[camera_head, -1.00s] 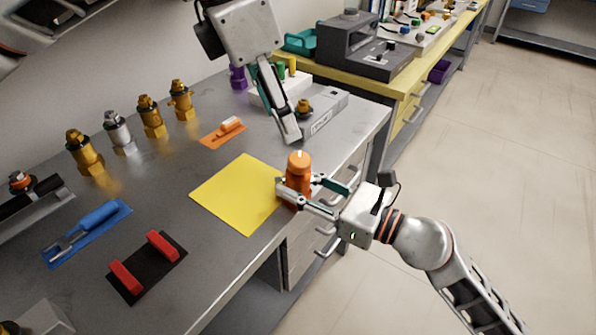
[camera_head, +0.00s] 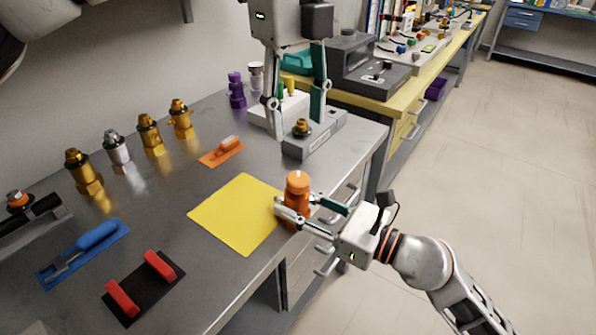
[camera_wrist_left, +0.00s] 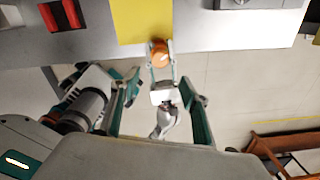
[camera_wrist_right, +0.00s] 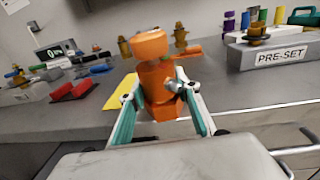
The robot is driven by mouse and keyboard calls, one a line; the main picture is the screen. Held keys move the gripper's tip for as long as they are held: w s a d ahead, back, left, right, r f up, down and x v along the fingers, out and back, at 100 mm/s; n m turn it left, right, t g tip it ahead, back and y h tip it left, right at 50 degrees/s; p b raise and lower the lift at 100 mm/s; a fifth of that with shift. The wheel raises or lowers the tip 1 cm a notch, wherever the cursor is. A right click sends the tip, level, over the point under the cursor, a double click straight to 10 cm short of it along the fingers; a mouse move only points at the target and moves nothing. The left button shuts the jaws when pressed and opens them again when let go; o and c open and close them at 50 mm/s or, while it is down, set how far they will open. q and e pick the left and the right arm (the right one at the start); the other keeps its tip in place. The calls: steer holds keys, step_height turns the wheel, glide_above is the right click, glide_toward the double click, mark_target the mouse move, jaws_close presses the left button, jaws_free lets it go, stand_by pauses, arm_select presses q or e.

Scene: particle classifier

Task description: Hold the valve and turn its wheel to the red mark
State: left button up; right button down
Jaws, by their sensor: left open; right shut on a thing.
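The orange valve (camera_head: 294,217) is upright at the table's front edge, beside the yellow mat. Its round orange wheel (camera_head: 298,181) is on top. My right gripper (camera_head: 300,206) is shut on the valve's body below the wheel; the right wrist view shows the valve (camera_wrist_right: 159,82) between its fingers. I cannot tell whether the valve's base touches the table. My left gripper (camera_head: 297,124) is open and empty, fingers pointing down, above and behind the valve. The left wrist view shows the wheel (camera_wrist_left: 160,50) from above, beyond the open fingers. I cannot make out a red mark.
The yellow mat (camera_head: 238,214) is bare. A grey PRE-SET block (camera_head: 325,134) with a small brass valve stands behind. Several brass valves (camera_head: 150,136) line the back. An orange tool (camera_head: 223,152), blue tool (camera_head: 88,245) and red-handled black plate (camera_head: 146,291) lie on the table.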

mark_target(298, 178)
arm_select(q)
steer(key=shift+n, duration=0.6)
step_height(298, 178, down, 12)
steer(key=shift+r, duration=0.1)
steer(key=c, duration=1.1)
